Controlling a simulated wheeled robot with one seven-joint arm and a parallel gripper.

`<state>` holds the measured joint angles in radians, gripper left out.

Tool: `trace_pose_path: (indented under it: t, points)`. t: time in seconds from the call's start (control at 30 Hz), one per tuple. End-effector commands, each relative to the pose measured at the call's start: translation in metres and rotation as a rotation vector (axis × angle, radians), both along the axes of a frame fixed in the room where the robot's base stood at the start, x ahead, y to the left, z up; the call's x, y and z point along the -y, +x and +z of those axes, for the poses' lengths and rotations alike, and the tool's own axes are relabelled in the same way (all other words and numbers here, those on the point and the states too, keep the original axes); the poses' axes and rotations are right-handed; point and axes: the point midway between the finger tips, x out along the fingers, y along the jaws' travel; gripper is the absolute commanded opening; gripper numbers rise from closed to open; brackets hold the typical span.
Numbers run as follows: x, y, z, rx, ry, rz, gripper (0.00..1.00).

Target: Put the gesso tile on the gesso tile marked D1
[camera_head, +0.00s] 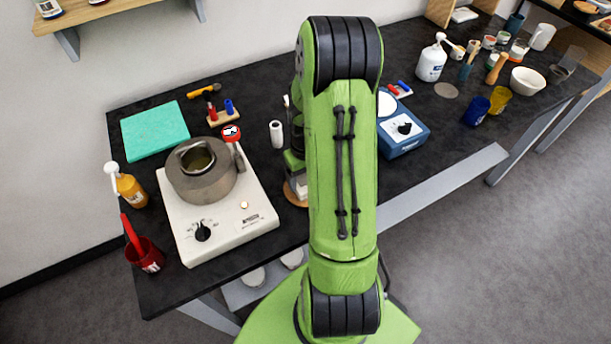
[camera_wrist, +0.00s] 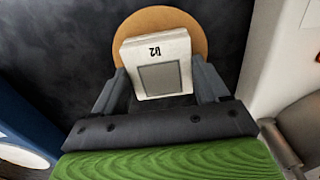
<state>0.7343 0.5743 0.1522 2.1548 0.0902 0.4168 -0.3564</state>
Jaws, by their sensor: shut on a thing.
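A white gesso tile (camera_wrist: 140,54) with a grey square on its face shows in the wrist view. Its mark appears upside down and looks like D2. My gripper (camera_wrist: 160,82) is shut on this tile, one finger at each side. The tile is over a round wooden disc (camera_wrist: 190,20), whose far part shows beyond it. In the head view the disc (camera_head: 292,196) shows beside my arm, which hides most of that spot. I cannot make out a tile marked D1, nor whether anything lies between the held tile and the disc.
A white hotplate (camera_head: 240,215) with a grey pot (camera_head: 200,180) stands left of the disc. A blue device (camera_head: 405,135) stands to the right. A white cylinder (camera_head: 277,133) stands behind.

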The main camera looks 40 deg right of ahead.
Motion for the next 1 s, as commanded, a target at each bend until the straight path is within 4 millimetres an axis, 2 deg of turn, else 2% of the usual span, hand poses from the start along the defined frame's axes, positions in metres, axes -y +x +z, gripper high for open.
trace_pose_path:
  t: [0.17, 0.2, 0.37, 0.67, 0.77, 1.0]
  points:
    - [0.000, 0.000, -0.002, 0.001, -0.001, 0.000, 0.39]
    - [0.000, 0.000, -0.002, 0.000, 0.000, 0.000, 0.77]
    - [0.000, 0.000, -0.001, 0.000, 0.000, 0.000, 0.99]
    - [0.000, 0.000, 0.002, 0.000, 0.000, 0.000, 0.99]
    - [0.001, 0.001, 0.019, 0.004, -0.004, -0.001, 0.99]
    - [0.001, 0.002, 0.085, 0.006, -0.005, 0.000, 0.99]
